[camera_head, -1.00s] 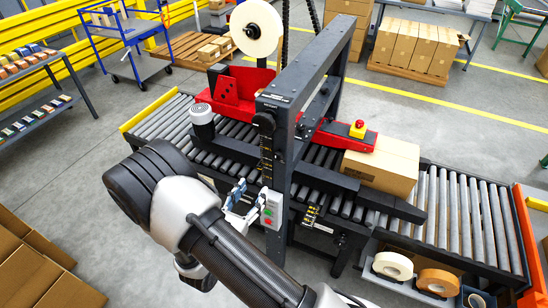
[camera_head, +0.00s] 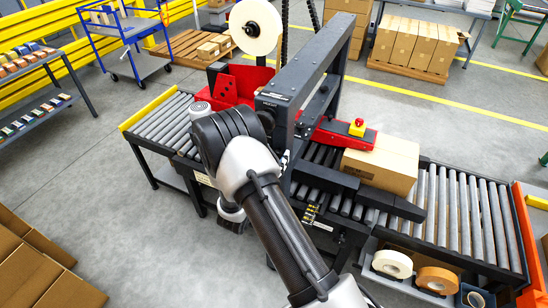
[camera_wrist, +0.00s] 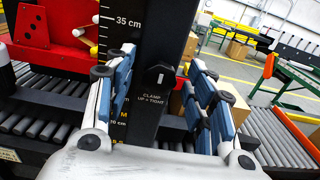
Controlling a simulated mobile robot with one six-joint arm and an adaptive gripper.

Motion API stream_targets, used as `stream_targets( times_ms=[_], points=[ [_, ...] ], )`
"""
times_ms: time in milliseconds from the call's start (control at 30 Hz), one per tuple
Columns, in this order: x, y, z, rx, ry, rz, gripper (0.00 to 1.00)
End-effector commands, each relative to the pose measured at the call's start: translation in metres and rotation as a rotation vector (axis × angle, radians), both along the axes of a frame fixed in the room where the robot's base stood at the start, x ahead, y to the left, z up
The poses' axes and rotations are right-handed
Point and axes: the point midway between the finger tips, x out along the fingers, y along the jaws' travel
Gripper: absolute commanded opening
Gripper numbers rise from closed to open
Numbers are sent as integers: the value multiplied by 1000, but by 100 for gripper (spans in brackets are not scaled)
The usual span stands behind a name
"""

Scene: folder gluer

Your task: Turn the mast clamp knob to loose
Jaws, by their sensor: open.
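The mast clamp knob (camera_wrist: 160,75) is a black round knob on the dark mast (camera_wrist: 146,40) in the wrist view. A white mark on it points up, and the lettering below reads "CLAMP UP = TIGHT". My gripper (camera_wrist: 163,79) is open, with its blue-padded fingers to the left and right of the knob in the picture. The fingers look apart from the knob, though I cannot tell the depth gap exactly. In the head view, my arm hides the gripper and the lower mast.
A white scale marked "35 cm" runs up the mast, left of the knob. The red machine head (camera_head: 342,134), a carton (camera_head: 382,166) and the roller conveyor (camera_head: 455,210) lie around the mast. Tape rolls (camera_head: 392,264) sit at the front right.

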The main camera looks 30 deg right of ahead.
Motion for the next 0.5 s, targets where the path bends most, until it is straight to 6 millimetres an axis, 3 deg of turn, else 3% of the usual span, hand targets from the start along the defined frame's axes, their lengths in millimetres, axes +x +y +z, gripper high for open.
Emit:
stream_targets(
  times_ms=[167,500],
  points=[
    [0,0,0,0,0,0,50],
    [0,0,0,0,0,0,28]
  ],
)
